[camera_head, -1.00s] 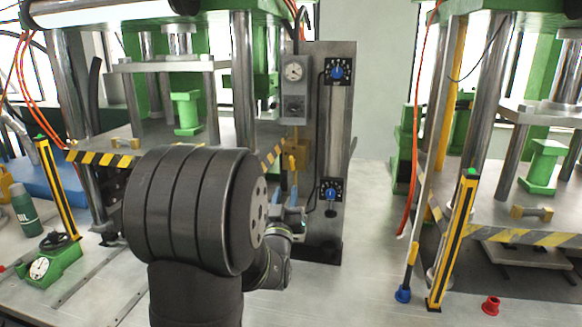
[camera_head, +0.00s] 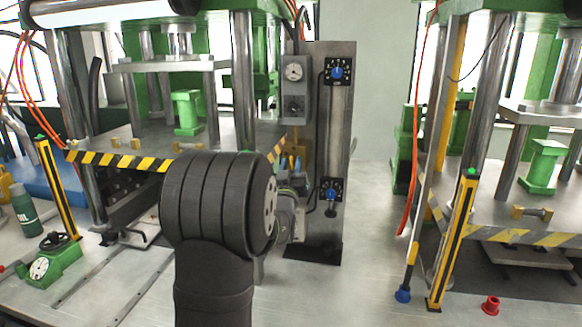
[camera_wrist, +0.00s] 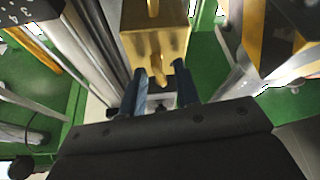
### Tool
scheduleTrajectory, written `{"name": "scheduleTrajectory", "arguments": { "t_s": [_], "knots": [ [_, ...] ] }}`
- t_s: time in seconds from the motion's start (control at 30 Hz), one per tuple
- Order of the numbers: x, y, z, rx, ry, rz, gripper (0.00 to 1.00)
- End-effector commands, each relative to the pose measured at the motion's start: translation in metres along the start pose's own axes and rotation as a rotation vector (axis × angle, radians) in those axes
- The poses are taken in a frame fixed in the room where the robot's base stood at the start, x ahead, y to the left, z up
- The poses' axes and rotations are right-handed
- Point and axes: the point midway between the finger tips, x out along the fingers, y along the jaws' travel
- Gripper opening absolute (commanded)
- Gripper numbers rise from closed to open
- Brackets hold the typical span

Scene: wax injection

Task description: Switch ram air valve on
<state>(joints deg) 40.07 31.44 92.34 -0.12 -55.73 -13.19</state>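The ram air valve, a brass-yellow block (camera_wrist: 157,44) with a small lever (camera_wrist: 158,72), fills the top middle of the wrist view. In the head view its yellow body (camera_head: 301,150) shows below the gauge box, partly hidden behind my gripper. My gripper (camera_wrist: 162,84) has two blue fingers, apart from each other, one on each side of the lever's end. Gaps show between the fingers and the lever, and I see no clear contact.
The gauge box (camera_head: 294,85) is above. Presses stand left and right.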

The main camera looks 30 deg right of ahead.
Motion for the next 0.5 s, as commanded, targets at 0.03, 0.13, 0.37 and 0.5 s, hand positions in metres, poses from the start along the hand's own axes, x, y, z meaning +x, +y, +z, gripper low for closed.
{"name": "scheduleTrajectory", "arguments": {
  "t_s": [0.03, 0.13, 0.37, 0.5],
  "knots": [
    [-0.0001, 0.0000, 0.0000, 0.000, 0.000, 0.000, 0.20],
    [-0.0002, 0.0000, 0.0000, 0.000, 0.000, 0.000, 0.01],
    [-0.0002, -0.0005, 0.0000, 0.034, 0.000, 0.013, 0.00],
    [-0.0002, -0.0016, -0.0002, 0.142, 0.000, 0.057, 0.00]
  ]
}}
